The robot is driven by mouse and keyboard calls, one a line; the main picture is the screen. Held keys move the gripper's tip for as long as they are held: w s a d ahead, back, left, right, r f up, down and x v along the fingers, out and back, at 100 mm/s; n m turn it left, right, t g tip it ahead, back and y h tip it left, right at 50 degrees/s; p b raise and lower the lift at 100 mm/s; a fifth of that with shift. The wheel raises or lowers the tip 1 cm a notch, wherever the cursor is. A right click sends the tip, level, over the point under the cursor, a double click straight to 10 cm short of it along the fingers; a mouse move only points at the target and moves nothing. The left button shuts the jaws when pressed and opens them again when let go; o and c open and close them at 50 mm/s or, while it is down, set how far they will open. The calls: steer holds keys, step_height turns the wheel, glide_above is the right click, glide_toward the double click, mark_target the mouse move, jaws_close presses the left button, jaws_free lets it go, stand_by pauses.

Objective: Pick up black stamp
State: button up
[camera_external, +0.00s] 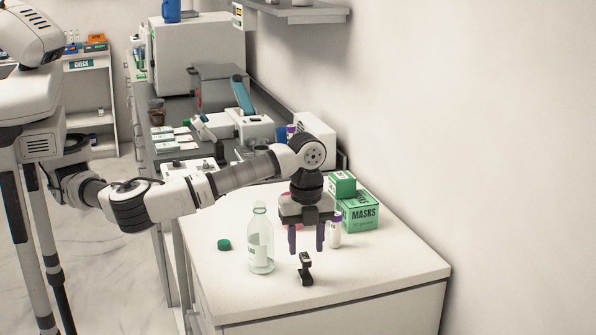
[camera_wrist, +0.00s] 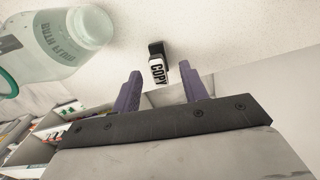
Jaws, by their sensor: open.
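The black stamp (camera_external: 305,268) stands on the white counter near its front, below my gripper. In the wrist view the stamp (camera_wrist: 157,50) shows a white label reading "COPY" and lies ahead of the fingertips, roughly between their lines. My gripper (camera_external: 306,250) points down above the counter with its two purple fingers apart and nothing between them. The fingers also show in the wrist view (camera_wrist: 162,78). A gap shows between the fingertips and the stamp.
A clear bottle (camera_external: 261,245) stands just left of the stamp, with a green cap (camera_external: 224,244) further left. A white tube with a purple top (camera_external: 335,234) and green mask boxes (camera_external: 360,212) stand behind to the right. The counter's front right (camera_external: 400,272) is clear.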

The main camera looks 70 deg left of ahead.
mark_target(304, 253)
step_height(304, 253, down, 5)
steer(key=shift+s+a+f+p, duration=0.1)
steer(key=shift+s+a+p, duration=0.05)
steer(key=shift+p, duration=0.75)
steer(key=shift+c, duration=0.4)
steer(key=c, duration=0.9)
steer(key=shift+o, duration=0.2)
steer(key=shift+r, duration=0.2)
